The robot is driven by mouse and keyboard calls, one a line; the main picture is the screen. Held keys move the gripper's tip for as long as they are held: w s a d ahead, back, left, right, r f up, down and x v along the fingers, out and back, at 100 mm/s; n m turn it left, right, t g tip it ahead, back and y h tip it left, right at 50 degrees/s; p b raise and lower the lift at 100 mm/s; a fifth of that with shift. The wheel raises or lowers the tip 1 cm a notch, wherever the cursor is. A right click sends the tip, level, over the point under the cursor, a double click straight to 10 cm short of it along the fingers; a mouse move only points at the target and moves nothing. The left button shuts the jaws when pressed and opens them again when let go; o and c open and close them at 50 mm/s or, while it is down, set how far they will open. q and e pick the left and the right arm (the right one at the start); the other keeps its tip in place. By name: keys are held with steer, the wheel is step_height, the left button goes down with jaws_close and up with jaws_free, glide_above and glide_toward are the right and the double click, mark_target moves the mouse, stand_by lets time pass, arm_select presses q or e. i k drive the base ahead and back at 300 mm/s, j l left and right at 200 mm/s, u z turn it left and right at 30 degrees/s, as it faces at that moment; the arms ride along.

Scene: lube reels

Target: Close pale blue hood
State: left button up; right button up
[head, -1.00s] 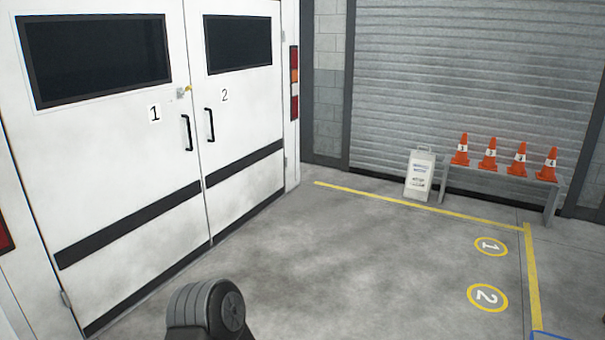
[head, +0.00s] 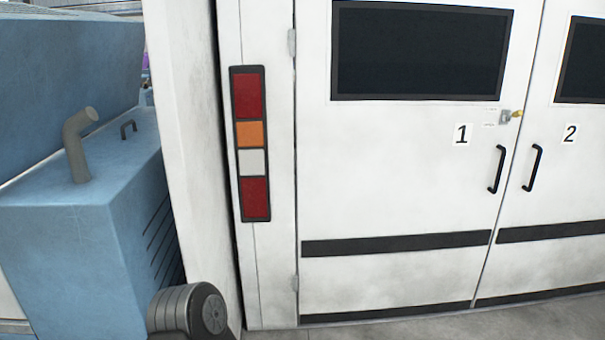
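A pale blue machine (head: 60,250) stands at the left edge of the head view, beside the white vehicle. A wide pale blue panel (head: 65,80) slants above its top at the upper left; it looks like the raised hood, with a gap showing under its lower edge. A bent grey pipe (head: 78,145) and a small dark handle (head: 128,129) stand on the machine's top. Neither of my grippers is in view.
White vehicle doors marked 1 (head: 400,190) and 2 (head: 560,190) are shut and fill the right. A tail light strip (head: 252,145) is on the vehicle's corner. A strip of grey floor (head: 520,318) shows at the bottom right.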

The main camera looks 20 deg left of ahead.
mark_target(55, 64)
steer(key=i+j+u, duration=0.1)
steer(key=i+u, duration=0.15)
steer(key=u, duration=0.2)
steer(key=i+u, duration=0.3)
steer(key=u, duration=0.15)
steer(key=i+u, duration=0.25)
steer(key=u, duration=0.2)
steer(key=i+l+u, duration=0.25)
steer(key=u, duration=0.2)
steer(key=i+l+u, duration=0.25)
steer(key=u, duration=0.2)
